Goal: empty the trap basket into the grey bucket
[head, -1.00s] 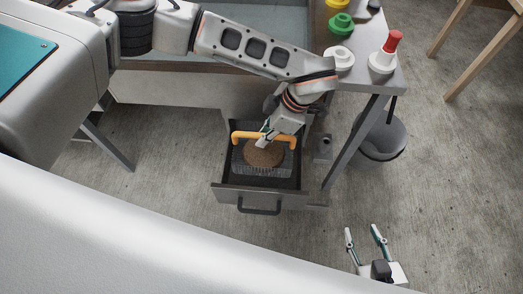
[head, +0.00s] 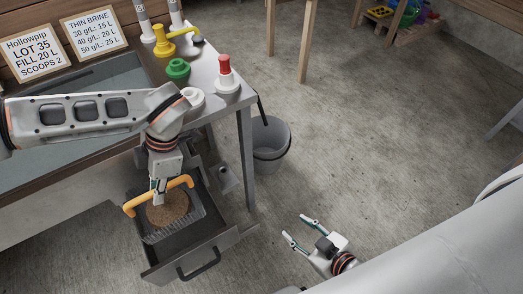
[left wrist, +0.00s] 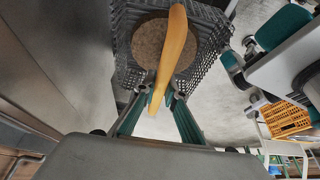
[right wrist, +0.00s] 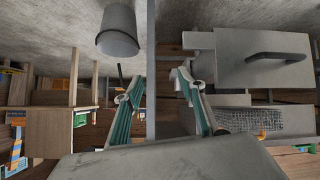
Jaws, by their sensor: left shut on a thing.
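The trap basket (head: 180,227), dark mesh with an orange handle (head: 178,187) and a round brown mass (head: 172,208) inside, is over the pulled-out drawer (head: 217,242). Its mesh (right wrist: 265,120) shows past the drawer rim in the right wrist view; I cannot tell if it is clear of the drawer floor. My left gripper (head: 158,190) is shut on the handle, seen closely in the left wrist view (left wrist: 160,98). The grey bucket (head: 270,153) stands on the floor right of the bench leg. My right gripper (head: 300,232) is open and empty above the floor.
The bench (head: 222,98) carries a red-topped white piece (head: 225,80), a green piece (head: 178,69) and a yellow piece (head: 163,42). The bench leg (head: 246,150) stands between the drawer and the bucket. The floor right of the bucket is clear.

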